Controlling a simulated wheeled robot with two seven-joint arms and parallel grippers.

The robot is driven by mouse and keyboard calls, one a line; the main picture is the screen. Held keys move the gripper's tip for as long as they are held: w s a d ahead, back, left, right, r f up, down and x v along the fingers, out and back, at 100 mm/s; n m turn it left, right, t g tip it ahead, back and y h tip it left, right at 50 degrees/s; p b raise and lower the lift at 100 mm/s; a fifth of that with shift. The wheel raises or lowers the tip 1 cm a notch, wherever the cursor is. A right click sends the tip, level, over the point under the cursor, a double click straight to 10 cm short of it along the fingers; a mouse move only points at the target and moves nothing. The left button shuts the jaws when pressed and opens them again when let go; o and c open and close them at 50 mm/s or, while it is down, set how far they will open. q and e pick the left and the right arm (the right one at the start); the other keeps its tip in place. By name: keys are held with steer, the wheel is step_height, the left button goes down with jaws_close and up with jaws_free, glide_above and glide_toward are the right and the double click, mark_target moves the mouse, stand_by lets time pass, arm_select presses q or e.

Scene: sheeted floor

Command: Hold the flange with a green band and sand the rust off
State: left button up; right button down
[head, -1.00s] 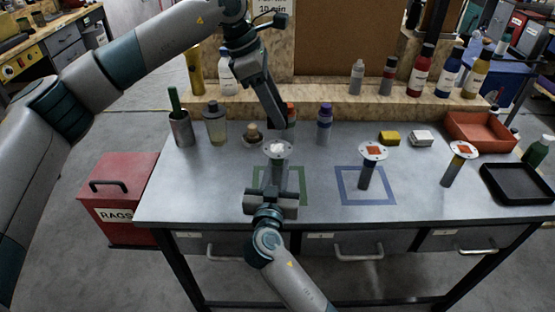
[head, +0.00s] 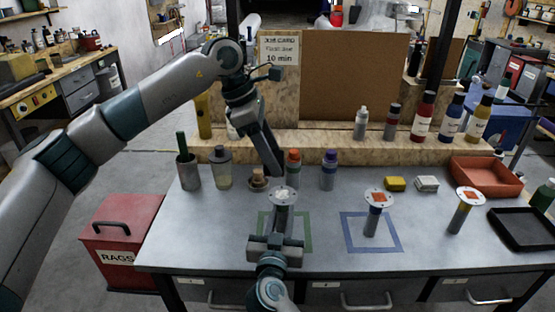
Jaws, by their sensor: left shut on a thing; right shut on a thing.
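The flange (head: 284,188) stands upright over the green square (head: 304,232) on the bench, its round plate on top. I see no orange patch on its plate, only a pale grey centre; its band is hidden. My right gripper (head: 276,238) is shut on its stem from the front. My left gripper (head: 274,168) reaches down from the upper left, just above and behind the plate. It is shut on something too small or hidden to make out. Two more flanges, one over the blue square (head: 376,197) and one at the right (head: 469,196), show orange rust patches.
A yellow block (head: 395,184) and a white block (head: 427,184) lie behind the flanges. Several bottles, a cup (head: 187,170) and a jar (head: 220,170) stand along the back. A red tray (head: 487,178) and black tray (head: 520,228) are at the right.

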mark_target(281, 195)
arm_select(q)
steer(key=shift+d, duration=0.1)
steer(key=shift+f, duration=3.45)
steer(key=shift+d+f, duration=0.65)
steer(key=shift+d, duration=0.15)
steer(key=shift+c, duration=0.4)
steer(key=shift+w+d, duration=0.15)
steer(key=shift+d, duration=1)
steer(key=shift+a, duration=1.85)
steer(key=shift+a+r, duration=0.15)
steer(key=shift+r, duration=3.95)
